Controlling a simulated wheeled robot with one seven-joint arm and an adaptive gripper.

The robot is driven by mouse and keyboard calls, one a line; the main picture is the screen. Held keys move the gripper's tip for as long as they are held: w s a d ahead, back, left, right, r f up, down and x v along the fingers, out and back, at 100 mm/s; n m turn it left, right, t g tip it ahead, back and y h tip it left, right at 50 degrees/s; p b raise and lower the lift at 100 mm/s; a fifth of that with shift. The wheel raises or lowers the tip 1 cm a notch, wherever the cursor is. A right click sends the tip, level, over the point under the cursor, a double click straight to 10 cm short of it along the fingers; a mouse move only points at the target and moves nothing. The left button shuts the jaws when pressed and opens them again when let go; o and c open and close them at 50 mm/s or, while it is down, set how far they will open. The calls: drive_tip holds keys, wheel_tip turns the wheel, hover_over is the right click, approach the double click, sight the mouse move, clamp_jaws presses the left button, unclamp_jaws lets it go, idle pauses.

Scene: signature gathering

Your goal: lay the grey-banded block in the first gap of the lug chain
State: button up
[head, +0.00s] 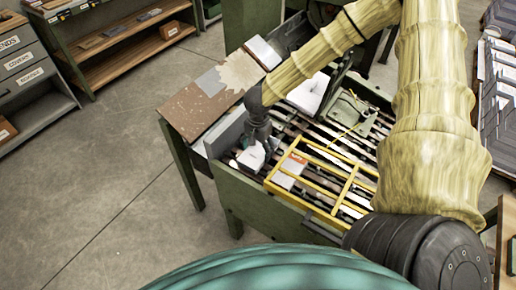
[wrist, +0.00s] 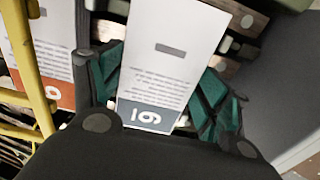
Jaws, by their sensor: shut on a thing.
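My gripper (head: 256,142) reaches down at the near left end of the lug chain (head: 317,139), a slatted bed with dark bars. Its teal-padded fingers, seen in the wrist view (wrist: 160,85), are shut on the grey-banded block (wrist: 172,50). This block is white with printed text and a blue-grey band with a number at its near end. In the head view the block (head: 251,158) is partly hidden by the gripper. I cannot tell whether it touches the chain. An orange-banded block (head: 294,165) lies on the chain to the right, under the yellow frame.
The yellow barred guard (head: 350,186) covers the near right part of the chain. A grey side wall (head: 225,134) stands close left of my gripper. A white pile (head: 308,94) and a green device (head: 349,116) sit farther back. A brown sloped table (head: 198,105) adjoins at left.

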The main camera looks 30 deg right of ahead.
sight(258, 151)
drive_tip(key=shift+f, duration=0.1)
drive_tip(key=o, duration=1.2)
wheel_tip(258, 151, up, 12)
idle(0.6)
